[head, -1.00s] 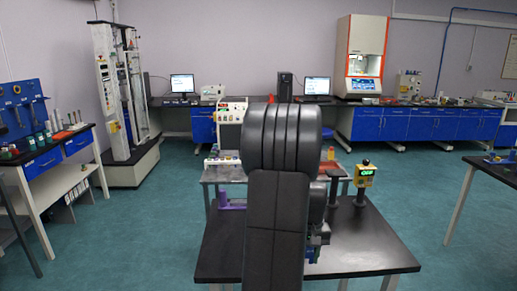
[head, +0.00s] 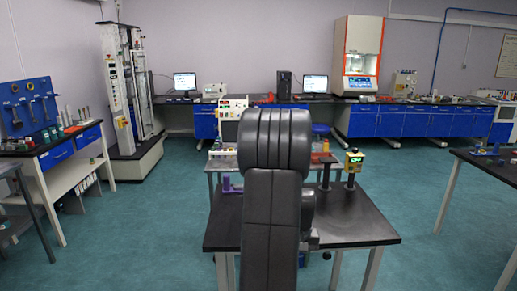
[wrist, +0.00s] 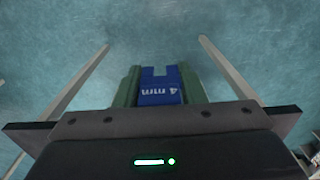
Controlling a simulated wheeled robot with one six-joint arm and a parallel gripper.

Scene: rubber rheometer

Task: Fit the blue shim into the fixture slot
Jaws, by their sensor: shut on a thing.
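The blue shim (wrist: 159,93) is in the wrist view, with a notch in its far edge and a "4 mm" marking that reads upside down. My gripper (wrist: 159,86) is shut on it, with a green finger on each side. Teal floor shows beyond the shim, and no fixture slot shows near it. In the head view my arm hides the gripper and the shim. I cannot make out the fixture in either view.
A black-topped table (head: 355,225) stands ahead, partly behind my arm. It carries a purple part (head: 228,185) and a yellow gauge on a stand (head: 353,160). A bench (head: 45,150) stands left, another table (head: 490,162) right. Floor between is open.

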